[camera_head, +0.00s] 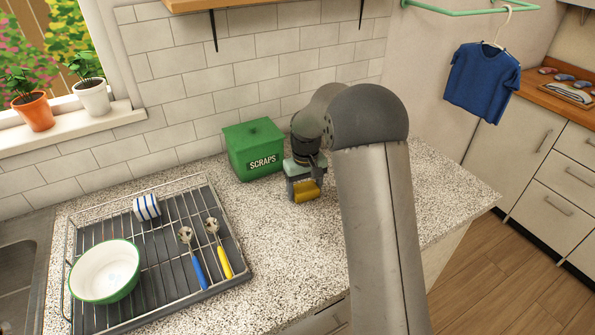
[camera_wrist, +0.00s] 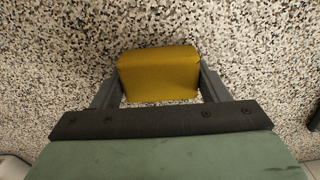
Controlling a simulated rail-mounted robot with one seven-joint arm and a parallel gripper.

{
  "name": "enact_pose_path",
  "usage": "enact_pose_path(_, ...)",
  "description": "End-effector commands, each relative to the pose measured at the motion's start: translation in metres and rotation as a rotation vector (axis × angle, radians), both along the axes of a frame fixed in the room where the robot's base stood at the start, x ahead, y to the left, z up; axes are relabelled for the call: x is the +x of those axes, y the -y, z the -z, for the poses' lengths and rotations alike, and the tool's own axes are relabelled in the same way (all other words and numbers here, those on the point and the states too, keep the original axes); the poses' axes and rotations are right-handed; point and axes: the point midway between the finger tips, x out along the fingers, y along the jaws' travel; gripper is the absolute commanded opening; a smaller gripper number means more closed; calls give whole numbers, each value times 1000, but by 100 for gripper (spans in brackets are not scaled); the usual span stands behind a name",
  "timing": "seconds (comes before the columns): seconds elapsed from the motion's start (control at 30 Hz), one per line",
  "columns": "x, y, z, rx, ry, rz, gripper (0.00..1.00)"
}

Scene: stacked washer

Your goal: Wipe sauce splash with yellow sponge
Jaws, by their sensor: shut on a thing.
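The yellow sponge (camera_head: 305,191) is at my gripper (camera_head: 304,188), over the speckled counter to the right of the green bin. In the wrist view the sponge (camera_wrist: 158,74) sits between the two grey fingers (camera_wrist: 160,88), which are shut on its sides. I cannot tell whether the sponge touches the counter or is held just above it. No sauce splash shows in either view; my arm hides part of the counter.
A green SCRAPS bin (camera_head: 254,149) stands just left of my gripper by the tiled wall. A wire dish rack (camera_head: 165,292) holds a bowl (camera_head: 105,270), a striped cup (camera_head: 146,207) and two spoons. The speckled counter (camera_head: 285,250) is clear in front. A wooden shelf (camera_head: 235,4) hangs above.

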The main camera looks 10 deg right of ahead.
Motion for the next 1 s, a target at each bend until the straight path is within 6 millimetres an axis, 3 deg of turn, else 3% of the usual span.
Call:
enact_pose_path(0.13, -1, -2, -5, 1, -2, 0, 43)
enact_pose_path(0.23, 0, -2, -29, 1, 4, 0, 43)
enact_pose_path(0.7, -1, -2, -69, 0, 1, -1, 43)
enact_pose_path(1.0, -1, -2, -83, 0, 1, -1, 43)
